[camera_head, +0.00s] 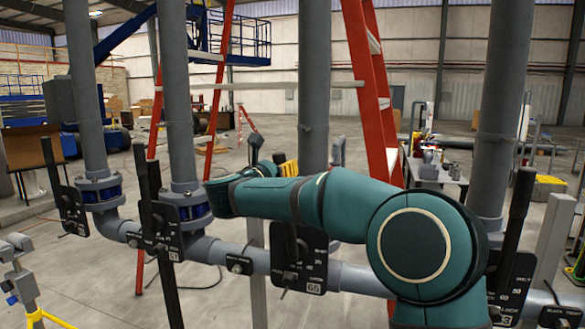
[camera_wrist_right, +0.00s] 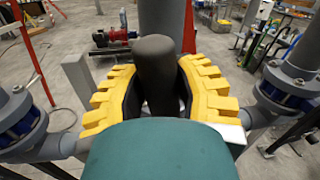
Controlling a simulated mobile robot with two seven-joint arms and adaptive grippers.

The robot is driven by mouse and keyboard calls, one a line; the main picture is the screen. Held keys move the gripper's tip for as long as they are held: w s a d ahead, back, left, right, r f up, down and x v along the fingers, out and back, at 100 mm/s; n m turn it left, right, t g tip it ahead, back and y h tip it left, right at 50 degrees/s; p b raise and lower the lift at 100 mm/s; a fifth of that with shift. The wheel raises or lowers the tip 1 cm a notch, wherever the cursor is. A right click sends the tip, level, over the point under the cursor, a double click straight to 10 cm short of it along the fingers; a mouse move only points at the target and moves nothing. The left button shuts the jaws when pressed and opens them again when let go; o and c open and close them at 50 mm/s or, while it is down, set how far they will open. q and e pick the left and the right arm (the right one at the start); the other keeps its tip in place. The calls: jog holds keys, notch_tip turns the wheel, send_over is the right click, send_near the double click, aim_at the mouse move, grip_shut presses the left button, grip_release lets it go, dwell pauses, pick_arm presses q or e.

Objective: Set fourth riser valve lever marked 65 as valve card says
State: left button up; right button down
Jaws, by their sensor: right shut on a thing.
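The plate marked 65 (camera_head: 300,262) is on the horizontal pipe in the head view, below my teal right arm. My arm covers the area above it, so the lever's angle cannot be read there. In the right wrist view a thick dark lever handle (camera_wrist_right: 156,62) stands between the yellow fingers of my right gripper (camera_wrist_right: 157,85). The gripper is closed around the handle, one finger on each side. In the head view only a bit of the yellow fingers shows behind my arm. My left gripper is not in view. I see no readable valve card.
Neighbouring valves with dark levers stand left, one marked 67 (camera_head: 160,230), and right (camera_head: 508,285). A grey riser (camera_head: 314,80) rises behind the 65 plate. A red ladder (camera_head: 370,90) and a cluttered table (camera_head: 437,175) are behind. Open concrete floor lies beyond.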

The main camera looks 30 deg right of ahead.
jog(key=w+a+f+n, duration=0.3)
jog(key=w+a+n, duration=0.1)
jog(key=w+a, duration=0.1)
jog(key=shift+w+a+n+t, duration=0.2)
jog(key=shift+w+n+t, duration=0.15)
jog(key=shift+w, duration=0.25)
jog(key=c, duration=0.6)
grip_release()
jog(key=shift+r, duration=0.1)
jog(key=shift+s, duration=0.1)
jog(key=v, duration=1.2)
